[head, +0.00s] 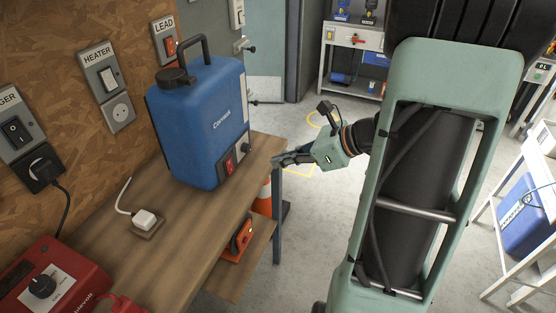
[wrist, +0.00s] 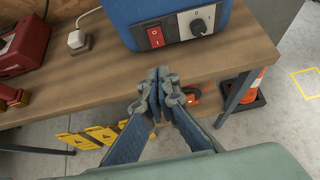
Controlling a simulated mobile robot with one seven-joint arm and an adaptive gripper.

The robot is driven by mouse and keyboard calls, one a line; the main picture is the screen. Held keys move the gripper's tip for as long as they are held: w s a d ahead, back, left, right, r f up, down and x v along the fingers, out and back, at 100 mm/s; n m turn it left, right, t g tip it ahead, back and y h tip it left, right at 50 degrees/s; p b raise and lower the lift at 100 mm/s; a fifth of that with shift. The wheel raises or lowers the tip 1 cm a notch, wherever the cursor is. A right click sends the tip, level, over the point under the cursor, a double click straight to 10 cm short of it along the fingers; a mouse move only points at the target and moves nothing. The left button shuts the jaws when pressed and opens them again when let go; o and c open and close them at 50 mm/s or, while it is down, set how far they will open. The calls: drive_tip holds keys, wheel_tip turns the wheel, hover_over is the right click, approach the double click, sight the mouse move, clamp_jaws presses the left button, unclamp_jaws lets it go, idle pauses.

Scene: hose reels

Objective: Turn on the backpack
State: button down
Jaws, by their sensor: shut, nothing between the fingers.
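The blue backpack (head: 200,125), a tank with a black cap and handle, stands upright on the wooden bench. Its front base has a red rocker switch (head: 229,166) beside a dark knob (head: 245,148). In the wrist view the red switch (wrist: 156,37) and the knob (wrist: 199,26) sit on a panel at the top centre. I cannot tell the switch's position. My gripper (head: 278,160) is shut and empty, off the bench's front edge, apart from the switch. In the wrist view its fingertips (wrist: 160,82) point toward the panel.
The wooden bench (head: 150,262) also holds a white plug (head: 145,219) and a red box (head: 50,285). Wall switches labelled HEATER (head: 108,78) and LEAD (head: 170,44) are behind. An orange cone (wrist: 246,88) stands on the floor under the bench.

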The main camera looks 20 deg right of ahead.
sight(232, 170)
wheel_tip(232, 170, down, 7)
drive_tip(key=s+d+m+t+y+p, duration=0.1)
drive_tip(key=m+t+y, duration=0.3)
drive_tip(key=m, duration=1.4)
drive_tip(key=shift+s+d+p, duration=0.25)
drive_tip(key=shift+s+p, duration=0.1)
drive_tip(key=shift+s, duration=0.05)
drive_tip(key=shift+a, duration=0.1)
drive_tip(key=x, duration=1.4)
drive_tip(key=shift+f, duration=0.1)
